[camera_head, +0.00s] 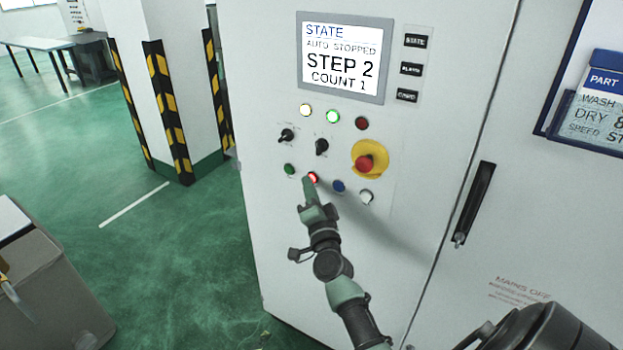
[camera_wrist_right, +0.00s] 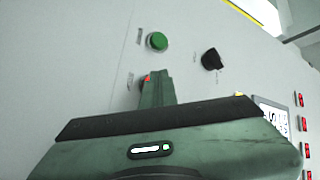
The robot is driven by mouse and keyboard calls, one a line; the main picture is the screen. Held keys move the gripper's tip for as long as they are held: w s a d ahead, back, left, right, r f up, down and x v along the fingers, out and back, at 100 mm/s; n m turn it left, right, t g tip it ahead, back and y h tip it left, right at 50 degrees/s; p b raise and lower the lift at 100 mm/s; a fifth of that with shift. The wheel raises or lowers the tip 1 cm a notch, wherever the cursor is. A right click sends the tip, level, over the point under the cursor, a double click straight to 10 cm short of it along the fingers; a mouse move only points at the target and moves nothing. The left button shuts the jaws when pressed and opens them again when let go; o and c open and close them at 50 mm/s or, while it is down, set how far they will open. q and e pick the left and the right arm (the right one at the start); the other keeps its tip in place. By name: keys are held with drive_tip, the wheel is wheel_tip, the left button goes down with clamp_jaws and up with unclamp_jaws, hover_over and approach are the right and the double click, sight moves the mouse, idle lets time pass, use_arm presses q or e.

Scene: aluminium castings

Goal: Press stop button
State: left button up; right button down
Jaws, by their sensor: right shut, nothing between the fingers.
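The red button (camera_head: 313,177), lit, is in the lower row of the white cabinet's control panel, between a green button and a blue button. My right gripper (camera_head: 307,184) is shut and empty, its fingertips at the red button and partly covering it; I cannot tell whether they touch. In the right wrist view the closed fingers (camera_wrist_right: 157,86) cover most of the red button (camera_wrist_right: 147,78). The screen (camera_head: 342,58) reads "STATE AUTO STOPPED STEP 2 COUNT 1". My left gripper is not in view.
A red mushroom button (camera_head: 365,163) on a yellow plate lies to the right. The green button (camera_head: 290,169), blue button (camera_head: 338,186), white button (camera_head: 366,196) and two black knobs (camera_head: 286,135) (camera_head: 321,146) are close by. A door handle (camera_head: 475,203) stands further right.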

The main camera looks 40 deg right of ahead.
drive_tip(key=shift+s+a, duration=0.3)
drive_tip(key=shift+a, duration=0.25)
drive_tip(key=a, duration=0.1)
drive_tip(key=s+a+p, duration=0.1)
drive_tip(key=a, duration=0.1)
drive_tip(key=s+a, duration=0.1)
drive_tip(key=shift+a+p, duration=0.3)
drive_tip(key=shift+a, duration=0.05)
idle(0.7)
